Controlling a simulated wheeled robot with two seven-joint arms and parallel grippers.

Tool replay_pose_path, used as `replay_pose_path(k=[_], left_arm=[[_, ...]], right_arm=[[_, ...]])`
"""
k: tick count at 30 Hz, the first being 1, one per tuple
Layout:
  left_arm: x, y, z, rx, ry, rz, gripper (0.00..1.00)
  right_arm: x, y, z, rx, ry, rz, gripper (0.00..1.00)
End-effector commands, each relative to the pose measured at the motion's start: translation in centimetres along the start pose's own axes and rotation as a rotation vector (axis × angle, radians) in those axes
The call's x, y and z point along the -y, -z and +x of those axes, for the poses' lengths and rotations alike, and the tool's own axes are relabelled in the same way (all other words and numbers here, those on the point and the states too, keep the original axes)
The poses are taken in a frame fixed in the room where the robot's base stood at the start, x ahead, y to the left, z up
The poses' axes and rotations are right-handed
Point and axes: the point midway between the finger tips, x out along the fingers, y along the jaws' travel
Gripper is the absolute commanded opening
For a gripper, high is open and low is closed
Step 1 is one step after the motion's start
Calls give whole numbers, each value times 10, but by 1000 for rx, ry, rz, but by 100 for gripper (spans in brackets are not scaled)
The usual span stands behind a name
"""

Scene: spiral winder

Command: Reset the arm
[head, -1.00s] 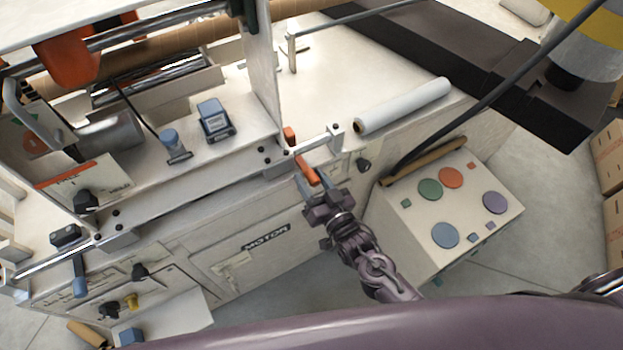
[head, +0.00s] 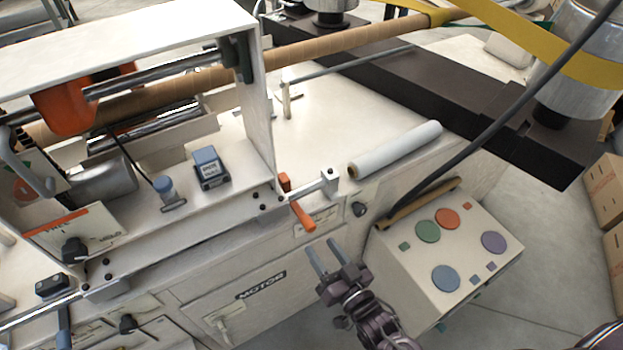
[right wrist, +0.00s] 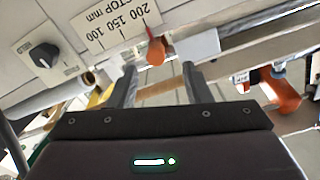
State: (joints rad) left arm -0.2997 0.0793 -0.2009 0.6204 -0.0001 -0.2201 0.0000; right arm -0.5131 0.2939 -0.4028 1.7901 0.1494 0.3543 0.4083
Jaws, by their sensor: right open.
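The orange-handled lever (head: 302,214) is mounted on the front edge of the machine, beside a small metal bracket with a rod. Its handle points down and to the right. My right gripper (head: 325,258) is below the handle, with its two grey fingers apart and nothing between them. In the right wrist view, the orange handle (right wrist: 156,50) shows beyond and between the spread fingers of the right gripper (right wrist: 158,82), clear of them. My left gripper is not in view.
A sloped control box (head: 425,285) with coloured round buttons stands right of my gripper. A white roll (head: 395,150) lies on the machine top. A dark cable (head: 490,115) crosses above the box. The MOTOR panel (head: 262,286) is left of the gripper.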

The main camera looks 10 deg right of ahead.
Motion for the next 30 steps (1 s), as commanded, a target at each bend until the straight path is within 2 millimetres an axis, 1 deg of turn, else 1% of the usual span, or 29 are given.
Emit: replay_pose_path(k=[5, 8, 11, 12, 14, 15, 17, 18, 20, 21, 23, 24, 26, 27, 30], left_arm=[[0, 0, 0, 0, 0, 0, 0], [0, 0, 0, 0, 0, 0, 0], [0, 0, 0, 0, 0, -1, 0], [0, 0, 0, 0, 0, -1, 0], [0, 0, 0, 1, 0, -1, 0], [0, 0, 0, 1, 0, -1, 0], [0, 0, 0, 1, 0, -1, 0], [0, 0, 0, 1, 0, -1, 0], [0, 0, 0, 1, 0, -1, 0], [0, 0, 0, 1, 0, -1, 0], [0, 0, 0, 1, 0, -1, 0], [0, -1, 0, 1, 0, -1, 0], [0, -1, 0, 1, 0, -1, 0], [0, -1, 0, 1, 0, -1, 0], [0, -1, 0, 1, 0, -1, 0]], right_arm=[[-1, -2, 0, 4, -2, -1, 44], [-11, -18, -2, 44, -23, -17, 44], [-34, -58, -9, 144, -73, -52, 44], [-47, -81, -16, 202, -100, -70, 44], [-68, -118, -29, 301, -143, -100, 44], [-82, -144, -40, 373, -173, -119, 44], [-101, -180, -60, 481, -212, -144, 44], [-113, -204, -76, 555, -237, -157, 44], [-129, -239, -103, 670, -272, -175, 44], [-138, -260, -123, 747, -292, -184, 44], [-148, -292, -155, 866, -318, -193, 44], [-154, -310, -178, 945, -332, -198, 44], [-158, -335, -213, 1059, -348, -197, 44], [-158, -349, -235, 1129, -354, -195, 44], [-156, -375, -283, 1278, -361, -186, 44]])
